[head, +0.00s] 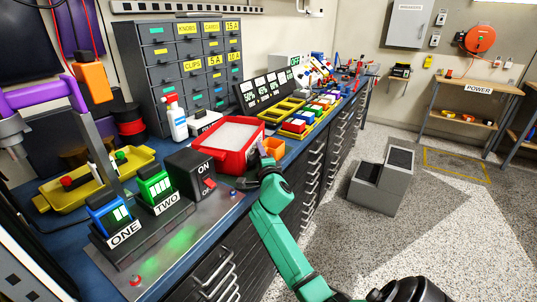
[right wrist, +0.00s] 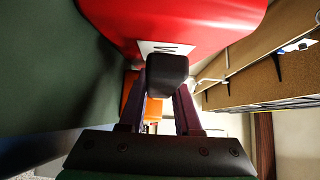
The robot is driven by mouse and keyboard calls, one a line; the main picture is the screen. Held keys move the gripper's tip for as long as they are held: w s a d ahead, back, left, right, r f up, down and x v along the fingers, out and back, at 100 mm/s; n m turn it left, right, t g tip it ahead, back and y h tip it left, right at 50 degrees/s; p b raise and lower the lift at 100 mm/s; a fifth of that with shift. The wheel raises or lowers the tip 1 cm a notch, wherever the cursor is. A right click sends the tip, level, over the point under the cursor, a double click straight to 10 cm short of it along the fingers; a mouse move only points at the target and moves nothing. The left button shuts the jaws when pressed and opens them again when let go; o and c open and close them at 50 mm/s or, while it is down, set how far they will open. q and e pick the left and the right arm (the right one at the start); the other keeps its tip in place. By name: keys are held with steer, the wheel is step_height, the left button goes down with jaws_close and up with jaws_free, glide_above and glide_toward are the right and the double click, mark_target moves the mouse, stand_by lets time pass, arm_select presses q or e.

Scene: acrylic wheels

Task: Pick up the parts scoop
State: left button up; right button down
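The parts scoop is not plain in the head view. A short dark piece (head: 262,149) stands at the right rim of the red bin (head: 256,127), and it may be the scoop's handle. My right gripper (head: 266,168) is beside that rim, low at the bench edge. In the right wrist view a black block-like handle end (right wrist: 167,74) covers the tips of my right fingers (right wrist: 165,98), before the red bin (right wrist: 190,22) with its white label. The fingers stand apart, but contact with the handle is hidden. My left gripper is out of view.
An orange bin (head: 272,147) stands right behind my right gripper. The ON/OFF box (head: 190,172) and the ONE (head: 109,214) and TWO (head: 155,187) blocks are to the left. A white bottle (head: 177,122) stands behind. The floor right of the bench has a grey step block (head: 381,190).

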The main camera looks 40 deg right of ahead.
stand_by(0.3)
steer(key=shift+r, duration=0.35)
step_height(320, 180, up, 19)
steer(key=p, duration=0.4)
steer(key=shift+r, duration=0.15)
step_height(320, 180, up, 4)
steer(key=p, duration=0.3)
steer(key=shift+p, duration=0.35)
